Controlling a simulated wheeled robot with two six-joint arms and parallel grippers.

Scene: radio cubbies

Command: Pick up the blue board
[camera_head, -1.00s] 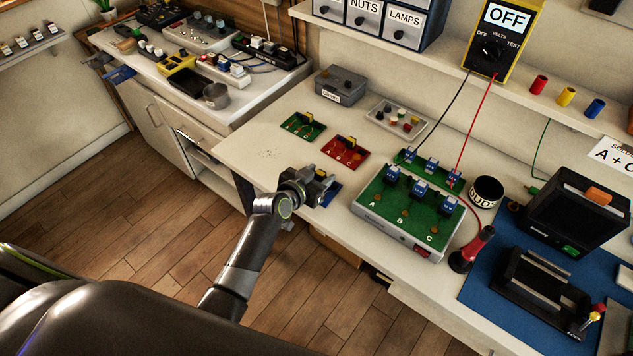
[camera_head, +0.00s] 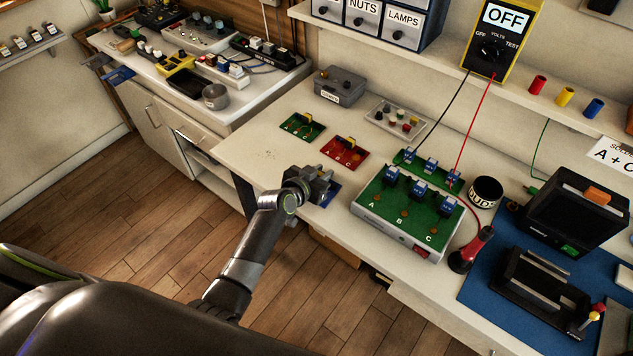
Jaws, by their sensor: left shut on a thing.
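The blue board (camera_head: 331,195) lies at the front edge of the white bench, mostly hidden under my left gripper. Only a blue strip of it shows, at the gripper's right side. My left gripper (camera_head: 319,184) is over the board and shut on it; the fingertips and the exact grip are hard to see. The board looks at or very near the bench top; I cannot tell if there is a gap. My right gripper is not in view.
A red board (camera_head: 344,153) and a green board (camera_head: 302,126) lie behind the gripper. The test unit with a green top (camera_head: 408,213) stands close to the right. A grey box (camera_head: 340,86) and a parts tray (camera_head: 396,120) stand farther back. The bench left of the gripper is clear.

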